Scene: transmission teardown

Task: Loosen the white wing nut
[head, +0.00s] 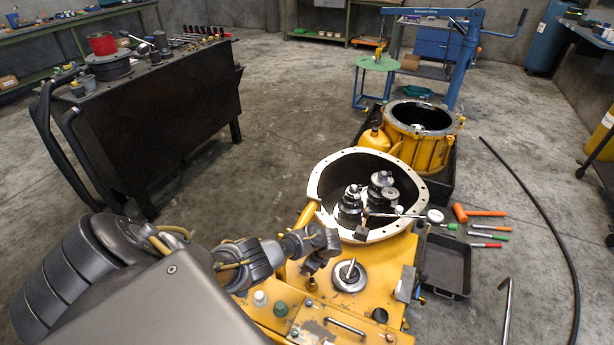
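A small white knob-like piece (260,298) stands on the yellow transmission housing (385,262), below my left forearm. It is the only white fitting I see there, but it is too small to tell whether it has wings. My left gripper (312,268) reaches in from the left and hangs over the housing, to the upper right of the white piece and apart from it. Its fingertips are small and dark, so I cannot tell whether they are open or shut. My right gripper is not in view.
Beside the white piece is a green cap (280,309). A round metal cover with a handle (349,275) lies right of my gripper. The open bell housing (322,180) holds gears. A black tray (446,265) and hand tools lie on the floor to the right.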

